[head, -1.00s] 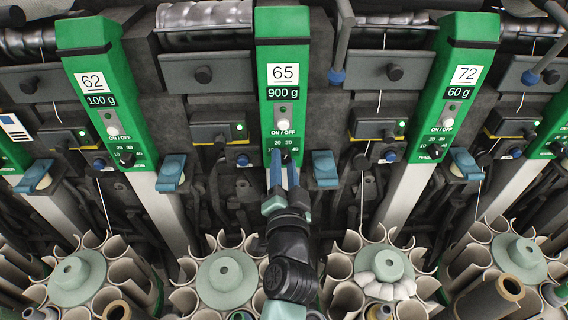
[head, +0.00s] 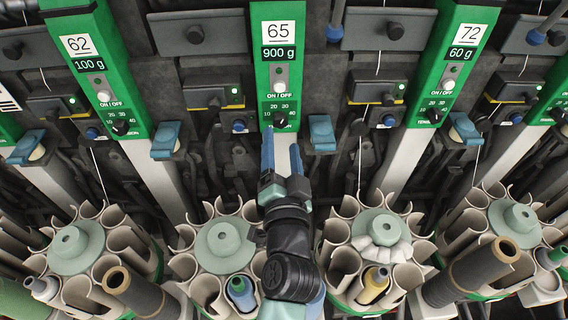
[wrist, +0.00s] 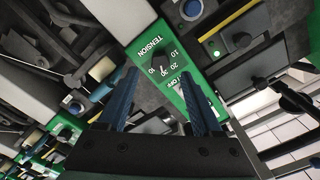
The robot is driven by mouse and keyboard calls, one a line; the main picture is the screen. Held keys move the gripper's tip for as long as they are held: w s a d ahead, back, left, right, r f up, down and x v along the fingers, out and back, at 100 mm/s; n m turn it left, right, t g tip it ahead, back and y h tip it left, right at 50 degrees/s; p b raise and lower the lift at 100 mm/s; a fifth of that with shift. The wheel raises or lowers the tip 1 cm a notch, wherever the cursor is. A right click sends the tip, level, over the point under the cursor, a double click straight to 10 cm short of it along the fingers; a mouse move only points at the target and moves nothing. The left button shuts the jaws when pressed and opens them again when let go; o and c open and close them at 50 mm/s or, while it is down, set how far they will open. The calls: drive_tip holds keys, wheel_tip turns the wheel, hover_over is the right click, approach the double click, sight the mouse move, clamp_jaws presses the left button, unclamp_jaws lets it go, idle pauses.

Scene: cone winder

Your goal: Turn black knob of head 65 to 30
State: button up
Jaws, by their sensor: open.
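The head 65 panel (head: 280,40) is green, with a white "65" label and a "900 g" display. Its black knob (head: 280,119) sits low on the panel among the scale numbers 10 to 40. The knob also shows in the wrist view (wrist: 158,62), beside the word TENSION. I cannot tell surely which number its pointer marks. My gripper (head: 281,142) is open and empty, its blue fingers just below the knob in the head view. In the wrist view my gripper (wrist: 159,76) has a finger on either side below the knob, apparently not touching it.
A white ON/OFF button (head: 279,85) sits above the knob. Blue levers (head: 321,132) and (head: 166,139) stand on both sides of the panel. The head 62 panel (head: 90,70) and head 72 panel (head: 455,65) flank it. Round tube magazines (head: 224,246) stand below.

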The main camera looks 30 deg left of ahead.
drive_tip(key=b+v, duration=0.2)
drive_tip(key=v, duration=0.6)
drive_tip(key=shift+d, duration=0.1)
